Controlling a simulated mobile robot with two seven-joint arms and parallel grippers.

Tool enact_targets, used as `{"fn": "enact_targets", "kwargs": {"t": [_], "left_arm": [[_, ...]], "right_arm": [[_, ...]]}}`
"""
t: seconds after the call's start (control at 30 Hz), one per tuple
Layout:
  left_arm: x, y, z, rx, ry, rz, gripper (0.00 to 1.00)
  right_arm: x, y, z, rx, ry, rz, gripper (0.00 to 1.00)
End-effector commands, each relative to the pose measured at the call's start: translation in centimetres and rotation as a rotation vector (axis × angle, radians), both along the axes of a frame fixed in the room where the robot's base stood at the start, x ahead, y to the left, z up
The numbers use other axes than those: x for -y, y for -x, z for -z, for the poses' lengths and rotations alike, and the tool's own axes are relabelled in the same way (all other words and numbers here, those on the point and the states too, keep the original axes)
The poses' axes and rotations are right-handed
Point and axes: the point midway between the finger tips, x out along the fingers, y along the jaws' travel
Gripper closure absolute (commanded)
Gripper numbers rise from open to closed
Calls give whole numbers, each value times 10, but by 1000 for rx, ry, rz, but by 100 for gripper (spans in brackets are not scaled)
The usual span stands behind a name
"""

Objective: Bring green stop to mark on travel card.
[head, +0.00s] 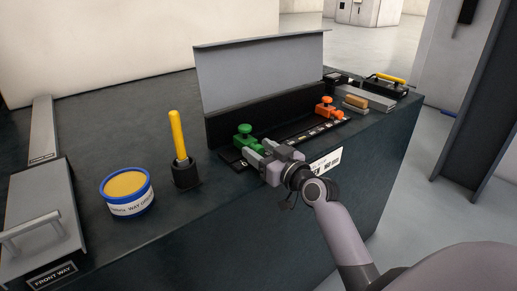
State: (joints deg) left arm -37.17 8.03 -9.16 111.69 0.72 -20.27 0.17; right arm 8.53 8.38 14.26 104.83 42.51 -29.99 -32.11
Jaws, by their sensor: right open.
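The green stop (244,143), with a round knob on top, sits at the left end of a dark rail (300,134). My right gripper (259,152) is open, with its fingers close to the right side of the green stop. I cannot tell whether they touch it. The white travel card (328,161), with dark print, is on the bench's front face, just right of my right gripper. My wrist hides part of the card, and its mark cannot be made out. My left gripper is out of view.
An orange stop (326,109) sits farther right on the rail. A grey upright panel (262,75) stands behind it. A yellow-handled tool in a black holder (185,175), a blue-rimmed tin (127,205) and a grey cover (40,225) stand to the left. A wooden-topped block (355,101) lies at right.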

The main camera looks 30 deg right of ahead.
Motion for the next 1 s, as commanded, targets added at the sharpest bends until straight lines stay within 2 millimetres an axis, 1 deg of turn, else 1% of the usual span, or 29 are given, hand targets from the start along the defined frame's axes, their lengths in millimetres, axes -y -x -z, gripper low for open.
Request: {"fn": "enact_targets", "kwargs": {"t": [0.1,0.37,0.4,0.47,0.5,0.57,0.67,0.77,0.87,1.0], "left_arm": [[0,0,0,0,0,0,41],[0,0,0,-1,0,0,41],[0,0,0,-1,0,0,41],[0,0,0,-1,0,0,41],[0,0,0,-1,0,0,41],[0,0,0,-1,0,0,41],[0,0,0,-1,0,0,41],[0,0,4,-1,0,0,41],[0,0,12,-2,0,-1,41],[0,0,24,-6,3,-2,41]], "right_arm": [[-1,-6,0,1,0,-1,44],[-1,-7,0,-1,1,-1,44],[-1,-7,0,-1,0,-1,47],[-1,-7,0,-1,0,-1,67],[-1,-7,0,-1,0,-1,80],[-1,-7,0,-1,0,-1,100],[-1,-7,0,-1,1,-1,100],[5,-7,2,-1,4,0,100],[16,-8,4,0,7,0,100],[38,-10,4,1,9,1,100]]}}
